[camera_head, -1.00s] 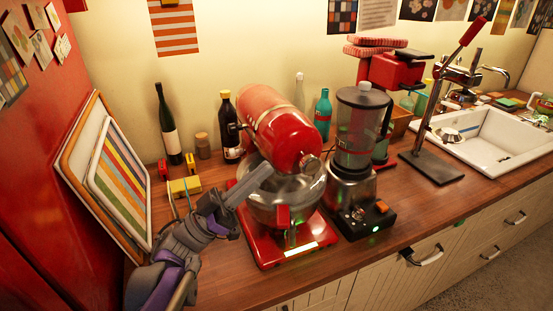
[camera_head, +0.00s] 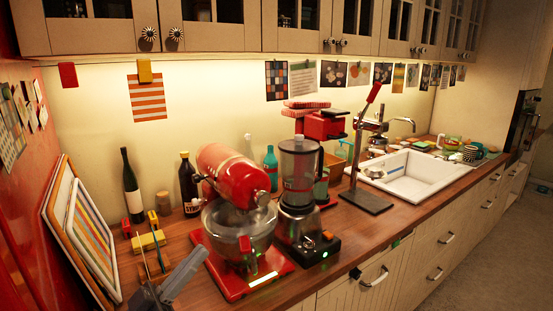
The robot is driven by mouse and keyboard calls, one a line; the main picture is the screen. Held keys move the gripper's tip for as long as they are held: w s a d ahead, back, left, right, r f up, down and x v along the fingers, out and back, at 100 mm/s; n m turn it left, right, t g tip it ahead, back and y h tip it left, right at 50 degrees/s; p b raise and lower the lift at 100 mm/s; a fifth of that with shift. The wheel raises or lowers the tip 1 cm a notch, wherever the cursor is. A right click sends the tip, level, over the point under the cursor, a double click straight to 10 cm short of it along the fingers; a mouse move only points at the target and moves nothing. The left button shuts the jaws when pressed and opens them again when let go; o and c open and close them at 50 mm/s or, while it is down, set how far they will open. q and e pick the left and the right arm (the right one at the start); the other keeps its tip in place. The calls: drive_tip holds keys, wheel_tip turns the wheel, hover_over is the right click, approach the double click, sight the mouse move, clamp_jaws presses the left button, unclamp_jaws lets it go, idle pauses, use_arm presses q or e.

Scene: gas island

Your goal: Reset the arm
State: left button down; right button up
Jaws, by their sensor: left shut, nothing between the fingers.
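My left gripper (camera_head: 187,273) is at the lower left of the head view, in front of the wooden counter. Its grey fingers point up and to the right and are shut with nothing in them. It is just left of the red stand mixer (camera_head: 228,178) and appears apart from it. The rest of my left arm is mostly cut off by the lower edge. My right gripper is not in the picture.
A blender (camera_head: 299,170) stands right of the mixer, then a lever press (camera_head: 366,150) and a white sink (camera_head: 418,176). Bottles (camera_head: 131,185) stand along the wall. Striped trays (camera_head: 88,235) lean at the left. Cabinets (camera_head: 210,33) hang above; the floor (camera_head: 490,250) at the right is clear.

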use_arm(q)
drive_tip(key=w+a+f+n+t+y+p, duration=0.2)
drive_tip(key=w+a+n+t+y, duration=0.4)
drive_tip(key=n+y, duration=0.6)
wheel_tip(320, 180, down, 8)
drive_tip(key=s+a+n+g+y, duration=0.2)
drive_tip(key=s+g+y, duration=0.15)
drive_tip(key=y, duration=0.65)
drive_tip(key=s+d+f+m+g+h+p, duration=0.1)
drive_tip(key=s+d+f+g, duration=0.1)
drive_tip(key=s+f+g, duration=0.4)
drive_tip(key=s+d+f+m+g+h+p, duration=0.1)
drive_tip(key=s+d+f+m+g+p, duration=0.1)
drive_tip(key=s+f+g, duration=0.4)
drive_tip(key=s+d+f, duration=0.1)
drive_tip(key=s+f, duration=0.4)
drive_tip(key=f, duration=0.1)
drive_tip(key=shift+s+f+g, duration=0.2)
drive_tip(key=shift+s+g, duration=0.15)
drive_tip(key=shift+s, duration=0.05)
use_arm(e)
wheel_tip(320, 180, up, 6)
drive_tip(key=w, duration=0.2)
use_arm(q)
drive_tip(key=shift+w+a+r, duration=0.1)
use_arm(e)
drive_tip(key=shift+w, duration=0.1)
